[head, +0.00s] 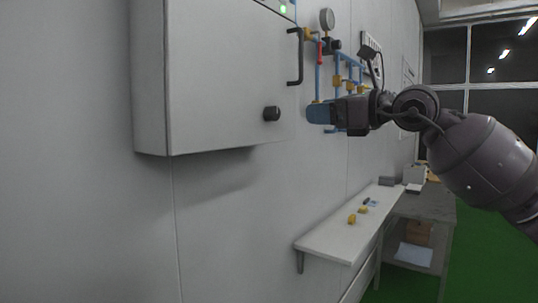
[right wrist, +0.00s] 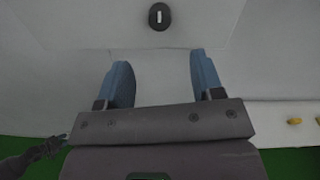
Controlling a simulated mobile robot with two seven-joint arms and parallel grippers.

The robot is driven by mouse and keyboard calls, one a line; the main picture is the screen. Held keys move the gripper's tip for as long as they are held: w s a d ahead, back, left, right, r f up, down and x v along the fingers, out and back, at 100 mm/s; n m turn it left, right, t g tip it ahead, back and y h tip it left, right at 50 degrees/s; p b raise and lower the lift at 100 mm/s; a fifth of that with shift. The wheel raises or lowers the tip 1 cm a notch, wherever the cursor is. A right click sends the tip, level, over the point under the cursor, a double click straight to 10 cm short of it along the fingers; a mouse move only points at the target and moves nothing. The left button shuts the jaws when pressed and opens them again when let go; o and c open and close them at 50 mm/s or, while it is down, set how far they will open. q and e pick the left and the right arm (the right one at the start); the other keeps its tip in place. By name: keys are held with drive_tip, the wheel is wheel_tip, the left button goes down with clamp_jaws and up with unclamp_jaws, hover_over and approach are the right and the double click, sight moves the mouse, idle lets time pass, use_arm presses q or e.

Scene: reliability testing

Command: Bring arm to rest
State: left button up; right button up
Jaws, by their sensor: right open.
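My right arm comes in from the right in the head view, and its gripper (head: 322,114) is raised in front of the wall, to the right of a white cabinet (head: 225,75). In the right wrist view the two blue fingers of the right gripper (right wrist: 160,80) stand wide apart with nothing between them. A black knob (right wrist: 159,16) with a light mark lies beyond the fingertips on a pale panel. A black knob (head: 271,114) also shows low on the cabinet in the head view. My left gripper is not in the head view.
The cabinet has a black handle (head: 295,57) and a green light (head: 283,9). Blue pipes and a gauge (head: 327,18) are on the wall behind the gripper. A white shelf (head: 325,238) holds small yellow parts (head: 352,219). A grey table (head: 425,207) stands beyond. The floor is green.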

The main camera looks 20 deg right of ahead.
drive_tip(key=shift+r, duration=0.1)
